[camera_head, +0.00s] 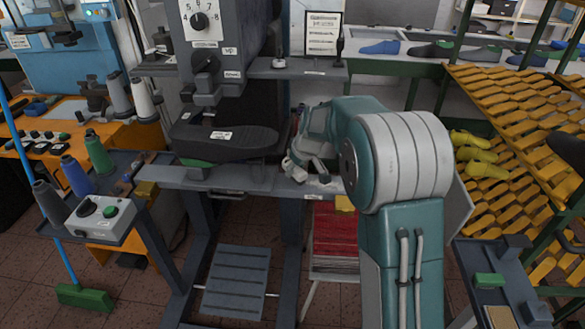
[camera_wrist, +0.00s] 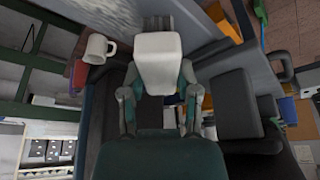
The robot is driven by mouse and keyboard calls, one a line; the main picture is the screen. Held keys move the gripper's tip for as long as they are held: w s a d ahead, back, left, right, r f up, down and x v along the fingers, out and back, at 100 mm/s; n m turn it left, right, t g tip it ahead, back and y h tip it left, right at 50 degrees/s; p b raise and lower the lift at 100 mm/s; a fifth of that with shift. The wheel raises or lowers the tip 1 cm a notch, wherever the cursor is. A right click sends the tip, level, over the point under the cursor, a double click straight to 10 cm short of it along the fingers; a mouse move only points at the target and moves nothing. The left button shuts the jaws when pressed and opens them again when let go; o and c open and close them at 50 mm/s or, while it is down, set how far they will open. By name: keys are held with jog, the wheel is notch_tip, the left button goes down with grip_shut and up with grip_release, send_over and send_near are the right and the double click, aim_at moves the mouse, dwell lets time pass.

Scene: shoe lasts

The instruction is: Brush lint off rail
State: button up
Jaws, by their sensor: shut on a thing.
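The grey machine in the head view has a long grey rail (camera_head: 235,180) across its front, below the black plate. My gripper (camera_head: 305,178) is over the right part of that rail, partly hidden by my arm. In the wrist view my gripper (camera_wrist: 160,90) has its two fingers on either side of a white block-like thing (camera_wrist: 160,65), with a short grey part at its far end. It looks like a brush, but I cannot tell surely. A grey surface (camera_wrist: 205,50), likely the rail, lies behind it. I cannot make out lint clearly, nor whether the held thing touches the surface.
A white mug (camera_wrist: 97,48) stands near the held thing. A control box (camera_head: 100,218) and thread spools (camera_head: 98,152) are at left. A green broom (camera_head: 85,297) stands on the floor. Yellow shoe-last racks (camera_head: 515,110) fill the right. A red stack (camera_head: 335,235) is below the rail.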

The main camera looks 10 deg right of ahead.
aim_at(315, 182)
jog(key=shift+a+f, duration=0.3)
jog(key=shift+a, duration=0.2)
jog(key=shift+d+f, duration=0.3)
jog(key=shift+f, duration=0.05)
jog(key=shift+a+f, duration=0.2)
jog(key=shift+d, duration=0.1)
